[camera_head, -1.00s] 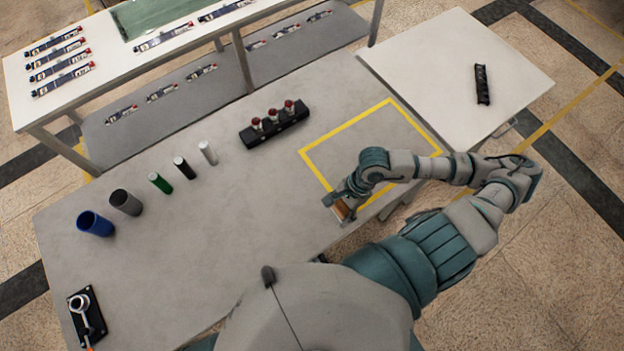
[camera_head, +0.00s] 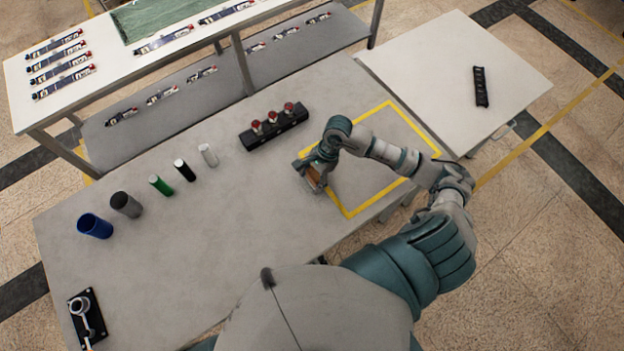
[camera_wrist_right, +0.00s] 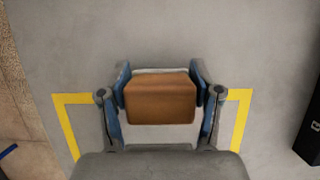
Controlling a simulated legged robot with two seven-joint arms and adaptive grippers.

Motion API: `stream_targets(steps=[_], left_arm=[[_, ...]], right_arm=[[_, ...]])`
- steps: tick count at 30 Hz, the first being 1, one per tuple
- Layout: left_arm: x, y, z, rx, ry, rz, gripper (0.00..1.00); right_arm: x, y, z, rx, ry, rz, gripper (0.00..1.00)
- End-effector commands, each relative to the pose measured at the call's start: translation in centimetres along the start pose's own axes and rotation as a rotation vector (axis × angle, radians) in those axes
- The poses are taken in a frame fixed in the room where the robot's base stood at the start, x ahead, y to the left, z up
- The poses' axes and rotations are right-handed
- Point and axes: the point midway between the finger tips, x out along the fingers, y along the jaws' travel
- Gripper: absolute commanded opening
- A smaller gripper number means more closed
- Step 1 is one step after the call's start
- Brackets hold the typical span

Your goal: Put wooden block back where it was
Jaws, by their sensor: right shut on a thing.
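The brown wooden block (camera_wrist_right: 160,100) is between the two fingers of my right gripper (camera_wrist_right: 160,88) in the right wrist view. My right gripper is shut on it. In the head view the right gripper (camera_head: 308,172) and the block (camera_head: 314,180) are at the left side of the yellow taped outline (camera_head: 345,211) on the grey table (camera_head: 235,225). I cannot tell whether the block touches the table. My left gripper is not in view.
A black holder with red-topped items (camera_head: 270,137) stands just behind the gripper. Several cylinders, among them a blue cup (camera_head: 95,226), stand to the left. A white side table (camera_head: 450,75) bears a black strip (camera_head: 481,87). The table's front middle is clear.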

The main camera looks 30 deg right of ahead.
Motion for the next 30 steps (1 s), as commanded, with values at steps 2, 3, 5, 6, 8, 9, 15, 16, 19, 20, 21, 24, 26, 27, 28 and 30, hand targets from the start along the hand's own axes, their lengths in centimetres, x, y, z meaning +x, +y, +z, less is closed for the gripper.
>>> stream_targets(steps=[2,3,5,6,8,9,15,16,19,20,21,24,26,27,28,30], left_arm=[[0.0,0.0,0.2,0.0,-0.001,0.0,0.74],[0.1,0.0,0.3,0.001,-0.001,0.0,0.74],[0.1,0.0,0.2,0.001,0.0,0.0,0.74],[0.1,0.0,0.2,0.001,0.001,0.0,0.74],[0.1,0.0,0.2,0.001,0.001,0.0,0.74],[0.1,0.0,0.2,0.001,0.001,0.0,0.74],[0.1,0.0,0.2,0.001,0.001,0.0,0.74],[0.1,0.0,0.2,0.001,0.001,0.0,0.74],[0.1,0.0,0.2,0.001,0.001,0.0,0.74],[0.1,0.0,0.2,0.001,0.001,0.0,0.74],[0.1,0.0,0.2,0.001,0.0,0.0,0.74],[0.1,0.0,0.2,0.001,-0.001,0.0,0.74],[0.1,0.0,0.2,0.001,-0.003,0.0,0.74],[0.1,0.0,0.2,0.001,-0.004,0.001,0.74],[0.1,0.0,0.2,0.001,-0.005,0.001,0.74],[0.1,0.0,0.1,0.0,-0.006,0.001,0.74]], right_arm=[[1.0,0.0,-0.3,0.002,-0.002,0.002,0.31],[1.2,0.0,-0.5,0.001,-0.001,0.001,0.31],[1.2,0.0,-0.5,0.0,0.0,0.0,0.32],[1.2,0.0,-0.5,0.0,0.0,-0.001,0.31],[1.2,0.0,-0.5,0.0,0.0,0.0,0.31],[1.2,0.0,-0.5,0.0,0.0,0.0,0.74],[1.2,0.0,-0.5,0.0,0.0,0.0,0.89],[1.2,0.0,-0.5,0.0,0.0,0.0,0.89],[1.2,0.0,-0.5,0.0,0.0,0.0,0.89],[1.1,0.0,-0.5,0.0,0.0,0.0,0.89],[1.0,0.0,-0.5,0.0,0.0,-0.001,0.89],[0.2,-0.1,-0.5,0.0,0.001,-0.003,0.89],[-0.7,-0.1,-0.5,-0.001,0.002,-0.005,0.89],[-1.5,-0.1,-0.5,-0.001,0.002,-0.005,0.89],[-2.1,-0.1,-0.6,0.0,0.003,-0.005,0.89],[-3.8,-0.1,-0.6,-0.002,0.004,-0.005,0.89]])
